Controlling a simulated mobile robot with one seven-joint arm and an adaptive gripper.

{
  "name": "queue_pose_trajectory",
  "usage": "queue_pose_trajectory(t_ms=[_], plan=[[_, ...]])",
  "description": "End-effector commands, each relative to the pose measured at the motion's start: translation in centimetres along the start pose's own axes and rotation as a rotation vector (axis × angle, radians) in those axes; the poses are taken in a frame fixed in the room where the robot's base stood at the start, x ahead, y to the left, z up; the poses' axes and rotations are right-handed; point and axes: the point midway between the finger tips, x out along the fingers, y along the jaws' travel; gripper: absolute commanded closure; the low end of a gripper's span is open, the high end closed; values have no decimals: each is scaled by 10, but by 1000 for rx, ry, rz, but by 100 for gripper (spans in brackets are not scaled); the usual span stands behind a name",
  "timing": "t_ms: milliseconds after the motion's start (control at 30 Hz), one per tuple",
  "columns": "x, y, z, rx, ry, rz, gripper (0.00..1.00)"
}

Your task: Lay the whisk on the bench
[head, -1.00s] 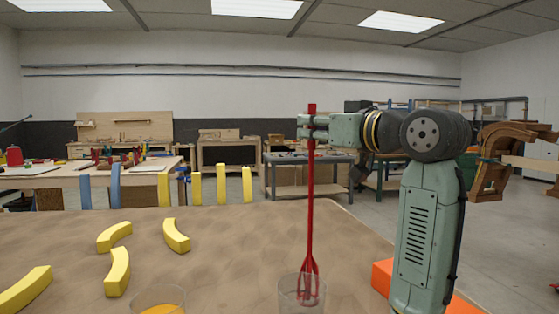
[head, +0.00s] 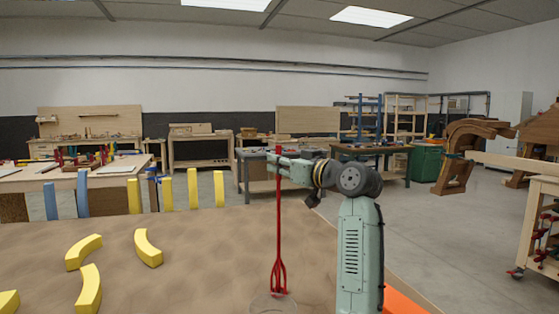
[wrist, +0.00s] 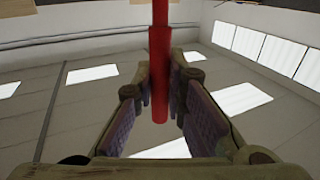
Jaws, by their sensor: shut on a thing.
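The red whisk (head: 278,215) hangs upright in the head view, its wire end down. My gripper (head: 278,163) is shut on its handle near the top. In the wrist view the red handle (wrist: 159,70) stands between my two finger pads. A clear glass (head: 262,303) is cut off by the bottom edge; the whisk's wire end overlaps its rim, and I cannot tell if it is inside or just above. The brown bench top (head: 200,265) spreads out beneath the whisk.
Yellow curved blocks (head: 148,248) lie on the left of the bench, and several yellow strips (head: 193,188) stand upright at its far edge. An orange object (head: 402,303) shows at lower right beside my arm. The bench's middle, left of the glass, looks bare.

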Motion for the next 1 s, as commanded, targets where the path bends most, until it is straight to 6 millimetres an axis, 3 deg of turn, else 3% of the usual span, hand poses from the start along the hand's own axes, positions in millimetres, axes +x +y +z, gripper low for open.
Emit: queue_pose_trajectory(t_ms=[233, 267, 567, 1000], plan=[[-1, -1, 2, -2, 3, 0, 100], [-1, 0, 3, -1, 2, 0, 88], [-1, 0, 3, -1, 2, 0, 68], [0, -1, 3, -1, 2, 0, 68]])
